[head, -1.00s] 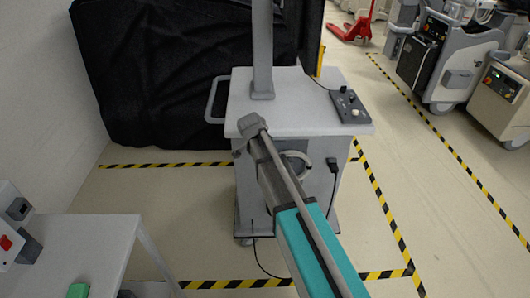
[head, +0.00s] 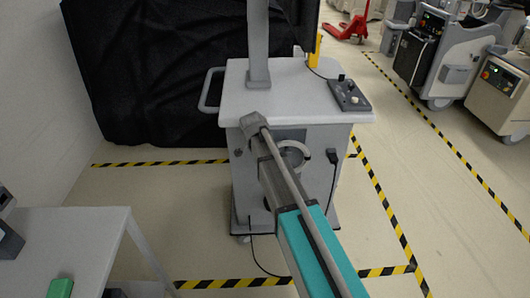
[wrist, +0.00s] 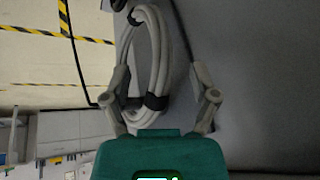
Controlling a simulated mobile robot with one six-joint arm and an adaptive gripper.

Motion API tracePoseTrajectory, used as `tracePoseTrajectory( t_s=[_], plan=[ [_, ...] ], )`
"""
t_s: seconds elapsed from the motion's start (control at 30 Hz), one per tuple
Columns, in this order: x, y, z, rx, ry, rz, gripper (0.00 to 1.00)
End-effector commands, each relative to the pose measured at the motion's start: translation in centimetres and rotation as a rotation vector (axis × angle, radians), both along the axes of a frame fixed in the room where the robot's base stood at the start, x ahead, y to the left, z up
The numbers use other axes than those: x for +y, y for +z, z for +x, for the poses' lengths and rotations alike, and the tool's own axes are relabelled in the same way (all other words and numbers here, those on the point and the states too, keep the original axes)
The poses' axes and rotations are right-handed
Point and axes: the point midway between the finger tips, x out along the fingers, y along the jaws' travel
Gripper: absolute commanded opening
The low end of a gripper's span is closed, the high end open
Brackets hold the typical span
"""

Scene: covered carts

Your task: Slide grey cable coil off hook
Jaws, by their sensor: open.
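The grey cable coil (wrist: 153,60) hangs against the side of the grey cart, bound with black ties. In the wrist view it reaches down between the fingers of my gripper (wrist: 162,88), which are spread open on either side of its lower part. I cannot tell whether a finger touches it. In the head view part of the coil (head: 303,152) shows on the cart's near side, partly hidden by my arm. The hook is hidden or too small to make out.
The cart (head: 296,97) carries a control box (head: 349,95) on top, and a black plug with a cable (head: 332,157) on its side. A white table (head: 75,245) stands at the lower left. Striped tape marks the open floor.

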Motion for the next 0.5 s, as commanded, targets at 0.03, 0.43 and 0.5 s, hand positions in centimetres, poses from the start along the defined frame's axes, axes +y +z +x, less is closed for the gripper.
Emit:
tracePoseTrajectory(
  t_s=[0.03,0.43,0.5],
  plan=[
    [-0.1,-0.8,0.2,0.000,0.000,0.000,0.76],
    [-0.9,-3.9,1.4,0.000,0.000,0.000,0.76],
    [-1.0,-4.4,1.6,0.000,0.000,0.000,0.76]
  ],
)
